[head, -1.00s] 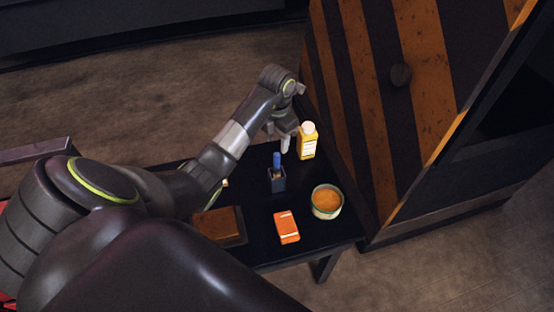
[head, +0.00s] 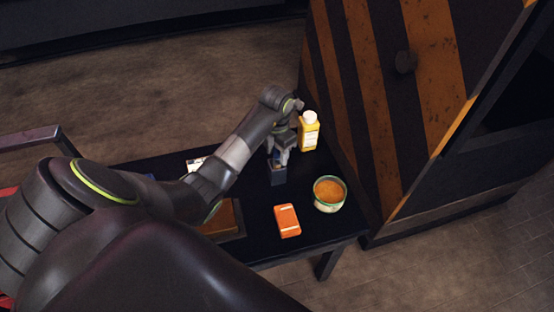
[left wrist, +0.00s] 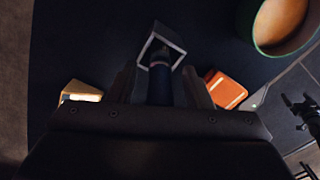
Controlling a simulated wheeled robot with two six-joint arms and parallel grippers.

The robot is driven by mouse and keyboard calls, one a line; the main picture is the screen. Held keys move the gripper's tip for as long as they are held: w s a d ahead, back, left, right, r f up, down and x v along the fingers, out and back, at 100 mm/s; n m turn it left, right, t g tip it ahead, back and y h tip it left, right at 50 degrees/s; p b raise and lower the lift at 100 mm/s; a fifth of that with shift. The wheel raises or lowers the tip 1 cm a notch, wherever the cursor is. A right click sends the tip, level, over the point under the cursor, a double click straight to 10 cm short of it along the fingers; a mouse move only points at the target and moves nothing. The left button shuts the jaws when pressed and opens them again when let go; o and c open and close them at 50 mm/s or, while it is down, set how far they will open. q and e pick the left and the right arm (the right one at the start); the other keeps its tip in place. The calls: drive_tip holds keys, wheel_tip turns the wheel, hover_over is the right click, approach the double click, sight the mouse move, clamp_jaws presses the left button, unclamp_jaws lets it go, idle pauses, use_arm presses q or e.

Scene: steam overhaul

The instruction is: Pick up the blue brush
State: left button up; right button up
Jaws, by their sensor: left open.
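The blue brush (left wrist: 159,82) stands upright in a small dark square holder (head: 278,177) on the black table. In the left wrist view the holder's pale square rim (left wrist: 176,39) shows around the brush's lower end. My left gripper (head: 281,155) points down over the holder and hides most of the brush in the head view. In the left wrist view the open fingers of my left gripper (left wrist: 160,88) are on either side of the brush, with the brush between them. I cannot tell whether either finger touches it.
A yellow bottle (head: 309,133) stands close behind my left gripper. A bowl with orange contents (head: 329,193) and an orange box (head: 287,220) are in front and to the right. A striped cabinet (head: 390,100) rises beside the table's right edge (head: 350,236).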

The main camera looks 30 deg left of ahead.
use_arm(q)
clamp_jaws()
idle(0.3)
